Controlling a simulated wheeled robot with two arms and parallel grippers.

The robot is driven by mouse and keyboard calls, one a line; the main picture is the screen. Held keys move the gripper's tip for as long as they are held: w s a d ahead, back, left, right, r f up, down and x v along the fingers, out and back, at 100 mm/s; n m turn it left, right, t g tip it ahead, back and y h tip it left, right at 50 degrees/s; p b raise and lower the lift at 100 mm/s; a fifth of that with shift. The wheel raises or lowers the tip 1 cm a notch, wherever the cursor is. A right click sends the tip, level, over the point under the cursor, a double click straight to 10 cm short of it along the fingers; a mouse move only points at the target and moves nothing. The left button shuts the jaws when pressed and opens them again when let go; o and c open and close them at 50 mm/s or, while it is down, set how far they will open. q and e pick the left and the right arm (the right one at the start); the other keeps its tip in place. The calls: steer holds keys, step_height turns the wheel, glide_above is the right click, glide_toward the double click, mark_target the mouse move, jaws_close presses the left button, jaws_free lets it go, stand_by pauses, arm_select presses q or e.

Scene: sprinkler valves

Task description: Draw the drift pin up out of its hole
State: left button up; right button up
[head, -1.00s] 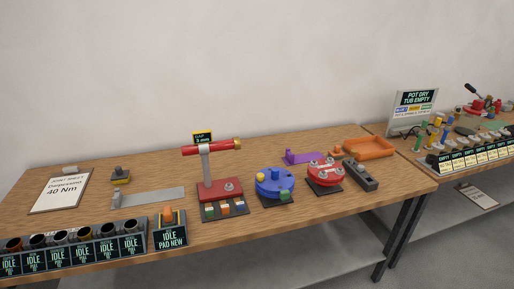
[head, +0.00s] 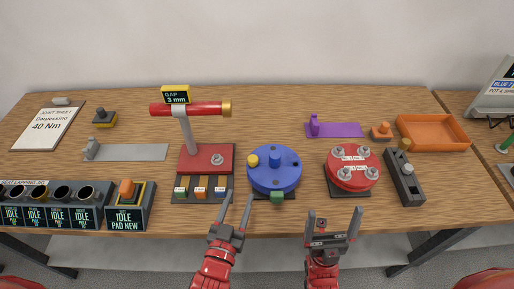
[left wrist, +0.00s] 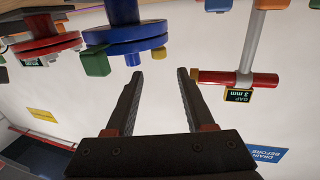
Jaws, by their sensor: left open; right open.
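I cannot tell for certain which part is the drift pin. A blue round flange (head: 273,181) stands near the table's front edge, with a yellow peg (head: 252,161), a short blue peg (head: 275,159) and a green block (head: 277,197) at its front. The left wrist view shows the blue flange (left wrist: 125,36) upside down, with its yellow peg (left wrist: 158,53). My left gripper (head: 238,200) is open and empty, just in front of and left of the flange. My right gripper (head: 334,214) is open and empty, in front of the red flange (head: 352,178), which carries several bolts.
A red stand (head: 206,158) with a horizontal red bar rises left of the blue flange. A dark block (head: 403,178) with pegs lies right of the red flange. A purple holder (head: 335,130) and an orange tray (head: 432,131) are behind. Wood between the rear items is free.

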mark_target(250, 165)
arm_select(q)
steer(key=p+x, duration=0.1)
steer(key=x, duration=0.4)
steer(key=p+x, duration=0.1)
steer(key=x, duration=0.4)
steer(key=shift+w+r+p, duration=0.2)
steer(key=shift+w+p, duration=0.1)
steer(key=shift+w+d+f, duration=0.1)
steer(key=shift+w+d, duration=0.1)
steer(key=shift+w, duration=0.35)
steer(key=shift+p+x, duration=1.55)
steer(key=shift+x, duration=0.85)
steer(key=shift+w+d, duration=0.2)
steer(key=shift+w, duration=0.05)
jaws_close()
